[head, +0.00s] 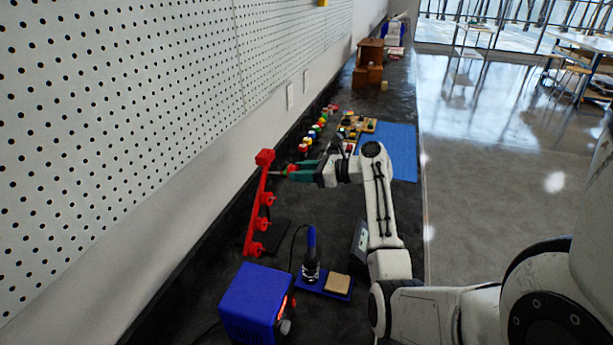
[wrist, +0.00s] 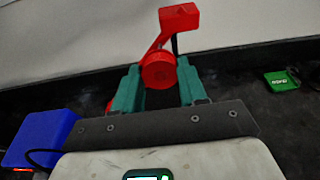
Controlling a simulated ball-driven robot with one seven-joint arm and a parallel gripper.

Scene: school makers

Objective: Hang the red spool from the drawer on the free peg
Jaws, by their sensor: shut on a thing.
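A red rack (head: 254,212) stands on the dark bench along the wall, with several red spools or pegs down its side, one of them a spool (head: 266,198). It also shows in the wrist view, its blocky red top (wrist: 180,15) above my fingers. My gripper (head: 291,171) has teal fingers and is beside the rack's upper part. In the wrist view the fingers are shut on a round red spool (wrist: 158,71), face toward the camera, with the rack right behind it. I cannot tell whether the spool is around a peg. No open drawer is clear to see.
A blue soldering station (head: 252,302) and a blue iron holder with a sponge (head: 338,283) stand in front. Several coloured spools or caps (head: 312,134) line the wall, a blue mat (head: 402,150) lies beyond, and brown wooden boxes (head: 369,52) stand at the far end.

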